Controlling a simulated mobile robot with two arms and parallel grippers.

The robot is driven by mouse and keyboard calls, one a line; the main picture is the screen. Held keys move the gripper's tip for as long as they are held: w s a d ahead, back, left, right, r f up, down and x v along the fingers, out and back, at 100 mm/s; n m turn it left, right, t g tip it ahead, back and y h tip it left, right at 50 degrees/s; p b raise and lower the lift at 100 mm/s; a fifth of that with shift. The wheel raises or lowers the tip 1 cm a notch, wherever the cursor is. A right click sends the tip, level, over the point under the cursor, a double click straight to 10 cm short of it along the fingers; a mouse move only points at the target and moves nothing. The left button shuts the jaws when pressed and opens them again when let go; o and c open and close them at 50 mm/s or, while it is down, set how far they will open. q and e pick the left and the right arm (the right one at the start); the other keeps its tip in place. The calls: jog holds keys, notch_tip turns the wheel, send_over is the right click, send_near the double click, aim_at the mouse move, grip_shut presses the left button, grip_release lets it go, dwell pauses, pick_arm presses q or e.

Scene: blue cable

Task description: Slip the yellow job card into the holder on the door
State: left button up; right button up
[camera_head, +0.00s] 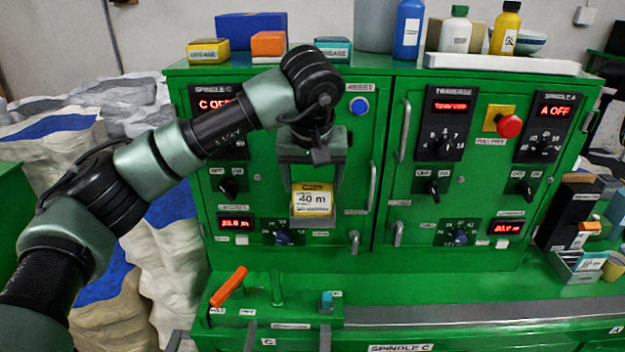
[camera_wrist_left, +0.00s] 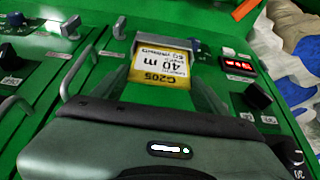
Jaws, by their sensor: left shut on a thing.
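The yellow and white job card (camera_head: 312,200), printed "40 m", is upright in front of the left green cabinet door (camera_head: 362,150). My left gripper (camera_head: 312,186) reaches down from above and is shut on the card, with a finger at each side edge. In the left wrist view the card (camera_wrist_left: 160,66) sits between the fingertips (camera_wrist_left: 161,58), and its print reads upside down. A pale grey strip (camera_wrist_left: 166,40) shows at the card's far end; I cannot tell if it is the holder or whether the card is inside it. My right gripper is not in view.
A door handle (camera_head: 373,186) stands to the right of the card. Knobs and a red display (camera_head: 236,224) are to its lower left. A blue knob (camera_head: 283,237) is just below. An orange lever (camera_head: 229,287) rises from the ledge. Boxes and bottles stand on the cabinet top.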

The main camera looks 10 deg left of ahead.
pick_arm(q)
jog(key=o, duration=1.8)
jog(key=shift+s+r+b, duration=0.2)
jog(key=shift+r+b, duration=0.1)
jog(key=shift+r, duration=0.15)
jog(key=b+v, duration=0.2)
jog(key=v, duration=0.4)
jog(key=shift+s+r, duration=0.2)
jog(key=shift+r, duration=0.2)
jog(key=shift+d+f, duration=0.1)
